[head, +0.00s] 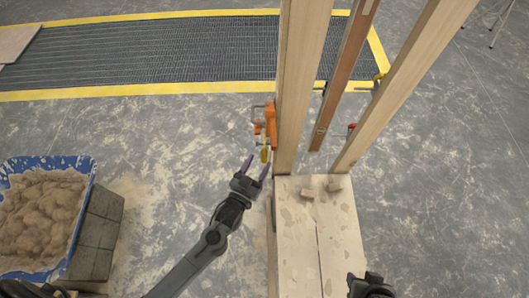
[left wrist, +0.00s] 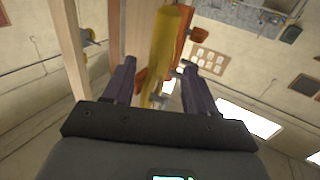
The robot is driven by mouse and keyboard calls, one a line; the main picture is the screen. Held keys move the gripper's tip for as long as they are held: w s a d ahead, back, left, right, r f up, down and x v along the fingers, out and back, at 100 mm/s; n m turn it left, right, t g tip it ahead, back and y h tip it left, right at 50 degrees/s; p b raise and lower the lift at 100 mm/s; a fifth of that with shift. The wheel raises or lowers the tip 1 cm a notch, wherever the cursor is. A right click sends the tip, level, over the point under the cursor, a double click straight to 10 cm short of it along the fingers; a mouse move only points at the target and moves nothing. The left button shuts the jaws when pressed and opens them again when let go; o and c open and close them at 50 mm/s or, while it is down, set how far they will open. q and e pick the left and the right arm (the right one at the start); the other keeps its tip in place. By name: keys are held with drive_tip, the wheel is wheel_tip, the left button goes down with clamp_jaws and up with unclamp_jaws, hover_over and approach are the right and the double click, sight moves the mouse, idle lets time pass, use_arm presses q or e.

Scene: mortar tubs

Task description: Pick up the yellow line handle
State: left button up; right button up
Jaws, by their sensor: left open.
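The yellow line handle (head: 265,154) hangs upright beside an orange clamp-like part (head: 270,122) on the left wooden post. In the left wrist view the yellow handle (left wrist: 168,45) shows as a long bar, its lower part between my purple fingers. My left gripper (head: 257,166) is open, with its fingertips at the handle's lower end. The fingers (left wrist: 160,78) stand apart on either side of it in the left wrist view, with no clear contact. Part of my right gripper (head: 370,286) shows at the bottom edge; its jaw state is unclear.
Tall wooden posts (head: 303,80) rise close to the right of the handle, with a brown level-like bar (head: 343,75) between them. A pale plank surface (head: 300,235) lies below. A blue mortar tub (head: 75,225) sits on grey blocks (head: 95,235) at left. Floor between is clear.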

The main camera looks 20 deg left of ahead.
sight(263, 156)
use_arm(q)
drive_tip(key=shift+w+d+f+p, duration=0.1)
drive_tip(key=shift+w+p, duration=0.25)
drive_tip(key=shift+w, duration=0.95)
drive_tip(key=shift+w+d+f+p, duration=0.1)
drive_tip(key=shift+w+p, duration=0.2)
drive_tip(key=shift+w, duration=1)
drive_tip(key=c, duration=1)
drive_tip(key=shift+r, duration=0.15)
